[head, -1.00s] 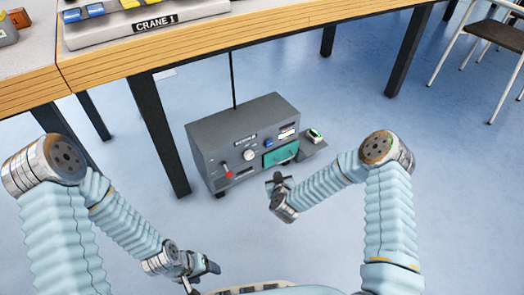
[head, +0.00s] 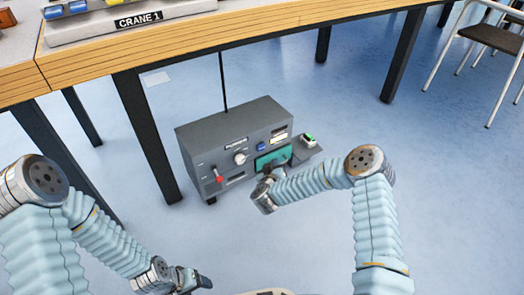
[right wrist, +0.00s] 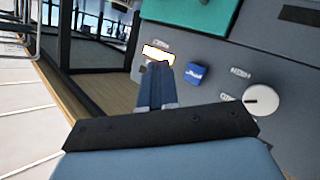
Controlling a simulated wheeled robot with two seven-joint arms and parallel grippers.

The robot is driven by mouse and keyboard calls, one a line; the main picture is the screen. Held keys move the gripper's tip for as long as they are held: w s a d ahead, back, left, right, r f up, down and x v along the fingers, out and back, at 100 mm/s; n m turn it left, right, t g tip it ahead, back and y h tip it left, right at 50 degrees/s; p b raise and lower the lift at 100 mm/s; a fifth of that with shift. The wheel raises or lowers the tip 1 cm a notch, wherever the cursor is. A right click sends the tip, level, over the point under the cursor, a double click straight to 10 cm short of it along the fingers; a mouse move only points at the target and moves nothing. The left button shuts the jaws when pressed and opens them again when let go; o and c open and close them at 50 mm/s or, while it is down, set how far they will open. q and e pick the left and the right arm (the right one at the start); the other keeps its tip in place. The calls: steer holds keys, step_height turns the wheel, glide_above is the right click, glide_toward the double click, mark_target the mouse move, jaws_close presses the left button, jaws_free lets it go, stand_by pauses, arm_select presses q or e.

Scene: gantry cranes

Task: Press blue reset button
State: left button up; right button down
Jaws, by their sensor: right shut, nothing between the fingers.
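The blue reset button (head: 261,146) is on the front of a grey control box on the floor, left of a lit white display. My right gripper (head: 268,177) is in front of the box's lower right part, below the button. In the right wrist view the blue button (right wrist: 193,72) is just right of my shut, empty right fingertips (right wrist: 157,70), with a small gap in the picture. Whether the fingers touch the panel cannot be told. My left gripper (head: 195,281) is low at the bottom, away from the box; its jaw opening is unclear.
A side shelf holds a green-lit item (head: 309,139). A table with dark legs (head: 147,140) stands behind and left. Open floor lies right.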

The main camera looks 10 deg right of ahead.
mark_target(261, 147)
steer(key=shift+w+a+b, duration=0.3)
steer(key=shift+w+a, duration=0.05)
steer(key=shift+w, duration=0.55)
steer(key=shift+w+a+b, duration=0.35)
steer(key=shift+w, duration=0.6)
steer(key=shift+w+a+b, duration=0.3)
steer(key=shift+w+a, duration=0.05)
steer(key=shift+w, duration=0.55)
steer(key=shift+w, duration=0.15)
steer(key=shift+w+a, duration=0.1)
steer(key=shift+w, duration=0.15)
steer(key=shift+w+a, duration=0.15)
steer(key=shift+w, duration=0.2)
stand_by(0.4)
steer(key=shift+s+d+p, duration=0.25)
steer(key=shift+s+p, duration=0.3)
steer(key=shift+s, duration=0.2)
